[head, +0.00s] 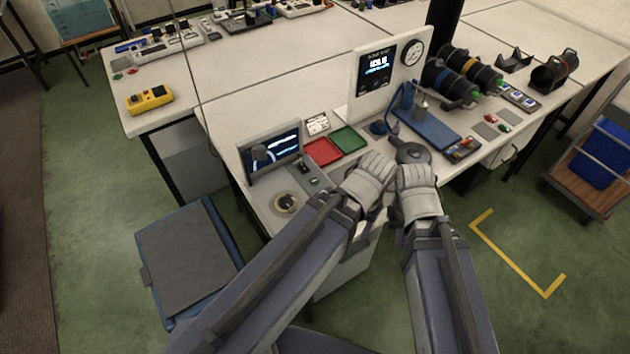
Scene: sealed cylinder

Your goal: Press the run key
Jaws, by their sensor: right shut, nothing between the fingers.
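I cannot single out the run key at this size. A small panel with a green button (313,182) lies beside a tilted screen (272,152) at the left of the bench. Another small panel with coloured keys (462,149) lies at the bench's right front. My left gripper (376,170) is over the front edge of the bench, right of the green button; its fingers are too bunched to read. My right gripper (414,174) is just beside it, shut and empty, in front of a dark round device (411,152).
A red tray (322,153) and a green tray (348,139) lie behind my grippers. A white upright board (357,104) with a display and gauge stands behind. Dark cylinders (466,68) lie at the back right. A dial (286,203) sits at the front left.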

